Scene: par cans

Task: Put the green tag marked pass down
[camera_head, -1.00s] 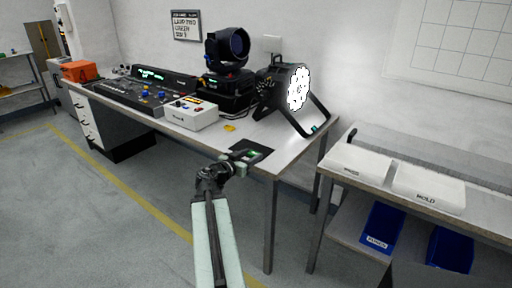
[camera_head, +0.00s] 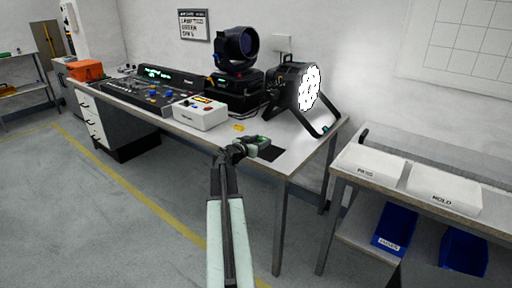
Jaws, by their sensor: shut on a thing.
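The marking on the tag is too small to read.
A black par can (camera_head: 300,92) with a lit white face stands behind my gripper. A yellow piece (camera_head: 239,127) and a white box (camera_head: 200,113) lie to the left. At right, a bench holds white trays marked PASS (camera_head: 371,164) and HOLD (camera_head: 443,188), with blue bins (camera_head: 394,228) below.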

